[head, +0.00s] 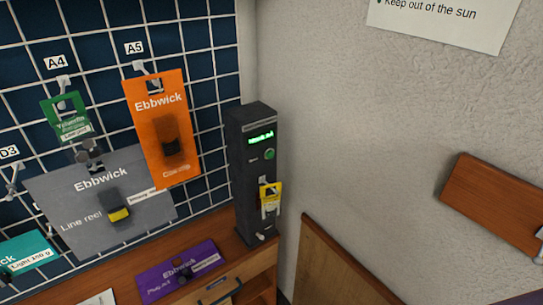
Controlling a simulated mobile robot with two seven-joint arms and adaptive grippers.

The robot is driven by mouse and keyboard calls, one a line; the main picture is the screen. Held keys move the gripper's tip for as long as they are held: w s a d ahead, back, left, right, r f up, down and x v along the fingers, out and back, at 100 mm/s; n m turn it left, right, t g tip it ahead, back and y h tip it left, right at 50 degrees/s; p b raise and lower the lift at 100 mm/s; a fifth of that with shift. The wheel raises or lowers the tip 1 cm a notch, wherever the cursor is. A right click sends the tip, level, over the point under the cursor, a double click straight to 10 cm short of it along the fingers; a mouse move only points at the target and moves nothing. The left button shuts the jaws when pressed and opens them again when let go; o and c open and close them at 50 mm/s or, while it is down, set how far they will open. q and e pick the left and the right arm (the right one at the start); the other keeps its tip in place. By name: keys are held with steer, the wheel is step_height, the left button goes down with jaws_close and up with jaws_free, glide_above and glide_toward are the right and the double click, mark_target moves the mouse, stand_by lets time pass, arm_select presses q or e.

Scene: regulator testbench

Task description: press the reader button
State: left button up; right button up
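The reader (243,194) is a dark upright box standing at the corner of the wooden counter. A lit green display (261,138) is near its top. A round green button (269,154) sits on the front face below the display, fully in view with nothing in front of it. A yellow card (270,198) hangs low on the reader's front. Neither of my grippers shows in this view.
Left of the reader, a wire grid holds an orange Ebbwick card (155,120), a grey card (70,195) and a green card (66,121). A purple card (180,270) lies on the counter. A wooden board (495,200) is on the right wall.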

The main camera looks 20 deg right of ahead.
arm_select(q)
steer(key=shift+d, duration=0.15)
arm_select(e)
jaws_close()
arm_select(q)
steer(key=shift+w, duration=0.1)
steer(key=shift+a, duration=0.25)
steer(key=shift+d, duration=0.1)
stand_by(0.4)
